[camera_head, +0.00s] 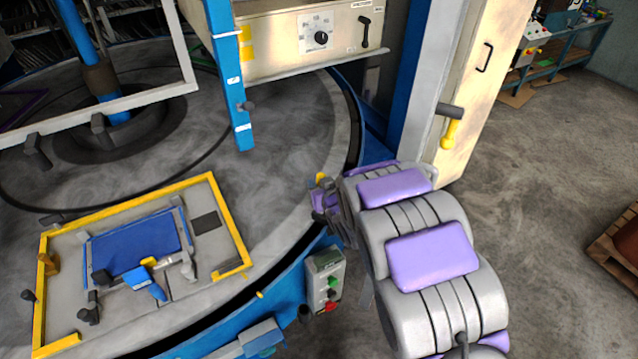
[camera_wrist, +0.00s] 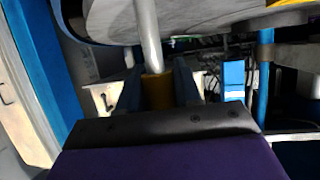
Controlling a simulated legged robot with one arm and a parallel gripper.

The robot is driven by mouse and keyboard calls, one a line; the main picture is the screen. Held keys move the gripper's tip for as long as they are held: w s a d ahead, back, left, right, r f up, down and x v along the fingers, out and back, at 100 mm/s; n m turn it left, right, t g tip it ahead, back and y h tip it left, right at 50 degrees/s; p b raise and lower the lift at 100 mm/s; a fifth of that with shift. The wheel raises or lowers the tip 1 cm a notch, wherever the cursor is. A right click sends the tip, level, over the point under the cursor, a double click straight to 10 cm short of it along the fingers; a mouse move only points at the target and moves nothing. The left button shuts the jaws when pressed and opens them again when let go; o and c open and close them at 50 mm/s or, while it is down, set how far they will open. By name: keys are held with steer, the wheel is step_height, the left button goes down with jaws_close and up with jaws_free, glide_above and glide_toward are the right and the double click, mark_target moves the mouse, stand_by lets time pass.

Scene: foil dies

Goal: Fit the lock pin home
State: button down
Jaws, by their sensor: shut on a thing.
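My gripper (camera_head: 325,198) is beside the right rim of the round grey turntable (camera_head: 290,150). In the wrist view, my gripper (camera_wrist: 158,90) is shut on the lock pin, whose yellow collar (camera_wrist: 157,92) sits between the two dark fingers. The pin's grey shaft (camera_wrist: 148,35) runs from the collar toward a grey disc edge at the top. I cannot tell whether its tip is inside anything. In the head view, only a small yellow bit (camera_head: 321,178) shows at the fingers, and my arm hides the rest.
A yellow-framed plate (camera_head: 222,282) with a blue panel (camera_head: 135,243) lies on the turntable. A grey button box (camera_head: 325,280) stands at the turntable's near rim. A blue post (camera_head: 230,80) and a cream control cabinet (camera_head: 300,45) are behind. Open floor (camera_head: 540,200) lies to the right.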

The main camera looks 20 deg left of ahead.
step_height(320, 180, down, 7)
steer(key=b, duration=0.2)
stand_by(2.6)
steer(key=shift+r, duration=0.25)
steer(key=shift+r+p, duration=2.35)
steer(key=shift+r, duration=3.45)
